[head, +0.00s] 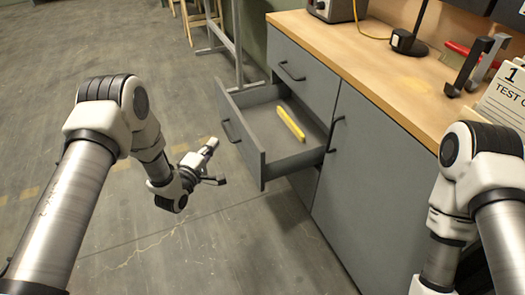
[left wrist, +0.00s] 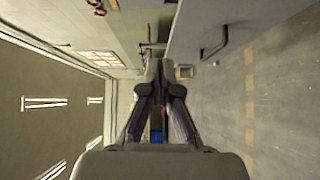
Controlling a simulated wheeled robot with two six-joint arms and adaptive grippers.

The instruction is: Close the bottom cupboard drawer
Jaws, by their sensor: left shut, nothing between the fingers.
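The grey cupboard drawer (head: 247,152) below the top drawer stands pulled out in the head view, with a dark handle on its front. A yellow bar-shaped object (head: 291,123) lies inside it. My left gripper (head: 211,145) is left of the drawer front, apart from it, shut and empty. In the left wrist view the gripper's fingertips (left wrist: 158,70) meet, and a grey panel with a dark handle (left wrist: 215,43) shows to their upper right. My right arm shows at the right edge of the head view; its gripper is out of sight.
The top drawer (head: 301,72) and the cupboard door (head: 365,175) are shut. The wooden worktop (head: 385,70) holds a grey device, a cable, a red-handled item and a sign. A metal stand (head: 238,45) is behind the drawer. The floor (head: 225,250) in front is clear.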

